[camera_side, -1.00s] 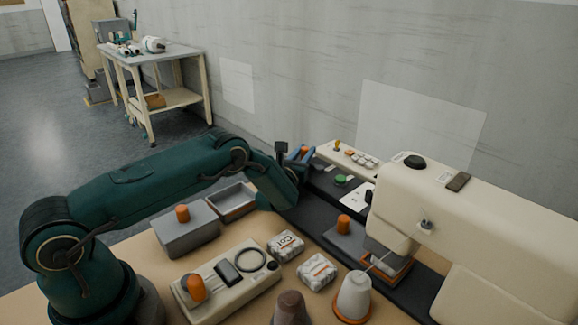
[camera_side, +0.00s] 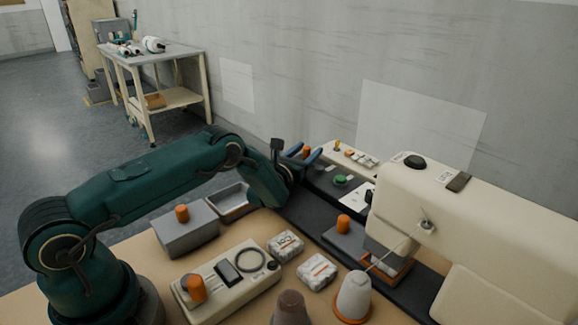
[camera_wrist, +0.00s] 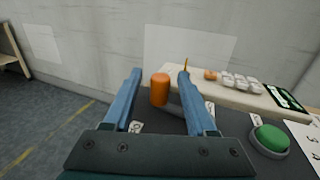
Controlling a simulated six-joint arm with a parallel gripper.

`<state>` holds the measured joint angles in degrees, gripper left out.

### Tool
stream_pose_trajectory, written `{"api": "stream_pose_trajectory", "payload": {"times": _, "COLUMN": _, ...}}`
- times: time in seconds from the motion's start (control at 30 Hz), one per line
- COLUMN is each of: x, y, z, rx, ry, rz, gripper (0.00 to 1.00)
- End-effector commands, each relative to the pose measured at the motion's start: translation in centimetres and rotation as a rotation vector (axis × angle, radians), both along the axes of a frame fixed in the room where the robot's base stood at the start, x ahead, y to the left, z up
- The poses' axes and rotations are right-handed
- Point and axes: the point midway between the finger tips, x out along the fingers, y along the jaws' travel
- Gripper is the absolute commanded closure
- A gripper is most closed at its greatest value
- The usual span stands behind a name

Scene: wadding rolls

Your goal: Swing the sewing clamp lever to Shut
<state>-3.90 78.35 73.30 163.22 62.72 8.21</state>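A lever with an orange cylindrical knob (camera_wrist: 160,90) and a grey shaft stands at the far end of the dark machine bed. Its shaft slants down to the right in the wrist view, with small white labels on both sides. The knob also shows in the side view (camera_side: 306,152). My gripper (camera_wrist: 160,73) has two blue fingers, open, one on each side of the knob, with visible gaps. In the side view my gripper (camera_side: 304,154) is at the far end of the bed. The lever's base is partly hidden by the right finger.
A green button (camera_wrist: 270,138) sits right of the lever. A cream control panel (camera_side: 345,156) with a small yellow lever stands behind it. The cream sewing machine (camera_side: 480,215) fills the right. Grey boxes, wadding rolls (camera_side: 317,271) and a cone (camera_side: 353,297) occupy the table.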

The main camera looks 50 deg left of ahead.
Motion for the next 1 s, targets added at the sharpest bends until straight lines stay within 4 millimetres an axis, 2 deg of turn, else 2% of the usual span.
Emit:
{"api": "stream_pose_trajectory", "payload": {"times": 0.17, "x": -0.4, "y": -0.2, "z": 0.0, "rx": 0.0, "ry": 0.001, "rz": 0.0, "gripper": 0.43}}
{"api": "stream_pose_trajectory", "payload": {"times": 0.63, "x": -4.2, "y": -1.5, "z": -0.1, "rx": -0.001, "ry": 0.003, "rz": 0.0, "gripper": 0.43}}
{"api": "stream_pose_trajectory", "payload": {"times": 1.0, "x": -4.9, "y": -1.7, "z": 0.0, "rx": 0.0, "ry": -0.001, "rz": 0.0, "gripper": 0.43}}
